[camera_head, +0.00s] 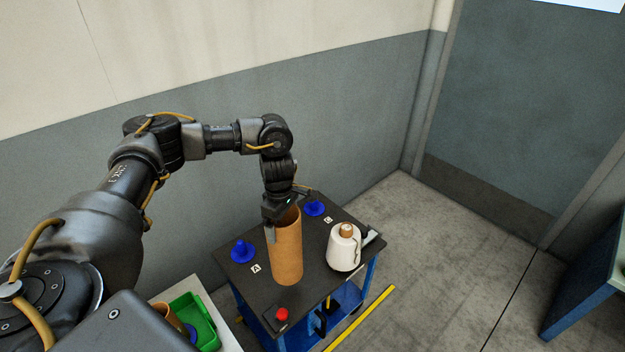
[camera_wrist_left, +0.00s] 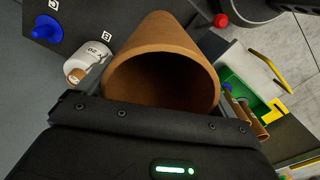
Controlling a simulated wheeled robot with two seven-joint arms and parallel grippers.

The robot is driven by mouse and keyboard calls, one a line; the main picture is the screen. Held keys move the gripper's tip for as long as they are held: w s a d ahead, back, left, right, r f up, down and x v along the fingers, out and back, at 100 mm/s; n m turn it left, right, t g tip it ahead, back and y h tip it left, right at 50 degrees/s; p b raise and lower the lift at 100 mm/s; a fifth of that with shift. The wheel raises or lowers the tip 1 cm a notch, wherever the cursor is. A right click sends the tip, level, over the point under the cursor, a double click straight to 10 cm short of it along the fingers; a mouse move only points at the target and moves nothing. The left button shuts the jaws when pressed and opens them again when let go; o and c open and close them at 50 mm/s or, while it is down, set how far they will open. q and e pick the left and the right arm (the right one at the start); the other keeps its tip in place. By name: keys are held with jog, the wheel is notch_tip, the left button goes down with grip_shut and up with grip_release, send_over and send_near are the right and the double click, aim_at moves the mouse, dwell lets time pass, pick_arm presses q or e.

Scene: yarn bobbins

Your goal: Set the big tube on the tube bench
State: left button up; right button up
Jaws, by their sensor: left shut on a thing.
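The big tube (camera_head: 287,255) is a tall brown cardboard cylinder, upright over the middle of the dark bench top (camera_head: 310,270). My left gripper (camera_head: 279,210) comes down from above and is shut on the tube's upper rim. In the left wrist view the tube's open mouth (camera_wrist_left: 162,80) is right against the gripper (camera_wrist_left: 160,103). I cannot tell whether the tube's lower end touches the bench top or hangs just above it. My right gripper is not in view.
Blue pegs stand by labels A (camera_head: 243,251) and C (camera_head: 314,208). A white yarn bobbin (camera_head: 343,252) stands right of the tube. A red knob (camera_head: 282,314) is at the front corner. A green crate (camera_head: 205,318) with brown tubes is at lower left. Grey floor lies right.

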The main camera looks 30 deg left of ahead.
pick_arm(q)
jog(key=s+d+r+m+b, duration=0.2)
jog(key=d+r+m, duration=0.2)
jog(key=d+m, duration=0.55)
jog(key=s+d+r+m+b, duration=0.1)
jog(key=s+d+r+m, duration=0.2)
jog(key=s+d+m, duration=0.4)
jog(key=s+m, duration=0.2)
jog(key=s, duration=0.1)
jog(key=shift+d+r+m, duration=0.2)
jog(key=shift+m, duration=0.15)
jog(key=shift+s, duration=0.1)
